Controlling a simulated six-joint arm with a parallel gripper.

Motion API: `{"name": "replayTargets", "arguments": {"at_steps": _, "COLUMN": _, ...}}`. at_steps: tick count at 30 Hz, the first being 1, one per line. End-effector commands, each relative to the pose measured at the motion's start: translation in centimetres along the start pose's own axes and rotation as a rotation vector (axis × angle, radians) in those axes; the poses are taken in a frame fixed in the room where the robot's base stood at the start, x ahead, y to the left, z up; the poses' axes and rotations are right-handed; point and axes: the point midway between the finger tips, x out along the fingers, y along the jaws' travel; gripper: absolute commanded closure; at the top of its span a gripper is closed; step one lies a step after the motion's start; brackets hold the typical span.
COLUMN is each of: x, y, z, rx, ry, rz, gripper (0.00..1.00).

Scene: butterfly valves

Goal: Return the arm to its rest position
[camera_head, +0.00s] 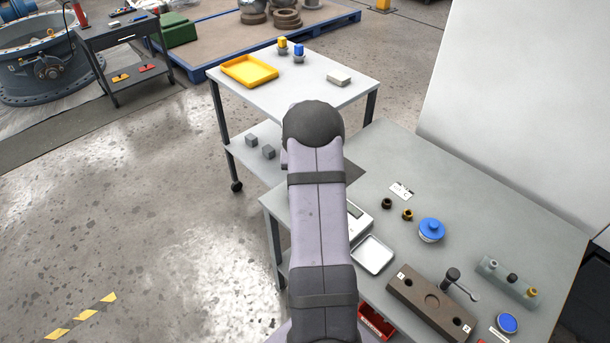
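My arm (319,220) rises from the bottom middle of the head view. Its grey links reach up and away to a dark rounded joint (313,122) in front of the white cart. The arm covers the left part of the grey workbench and part of the cart's near side. My gripper does not show; the arm or the frame edge hides it, so I cannot see whether it holds anything.
The grey workbench (480,215) at right carries a blue-lidded jar (431,230), a square tray (373,255) and a brown block fixture (431,305). The white cart (300,85) carries a yellow tray (249,71). Open floor (130,240) lies at left.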

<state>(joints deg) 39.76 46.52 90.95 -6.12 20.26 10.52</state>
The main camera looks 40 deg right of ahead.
Motion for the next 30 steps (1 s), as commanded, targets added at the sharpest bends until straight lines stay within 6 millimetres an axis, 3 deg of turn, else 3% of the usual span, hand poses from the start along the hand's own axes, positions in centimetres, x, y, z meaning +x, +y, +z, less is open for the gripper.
{"name": "replayTargets", "arguments": {"at_steps": 13, "x": 1.22, "y": 0.0, "z": 0.48, "rx": 0.0, "ry": 0.001, "rz": 0.0, "gripper": 1.0}}
{"name": "replayTargets", "arguments": {"at_steps": 30, "x": 0.62, "y": 0.01, "z": 0.27, "rx": 0.0, "ry": 0.0, "rz": 0.0, "gripper": 1.0}}
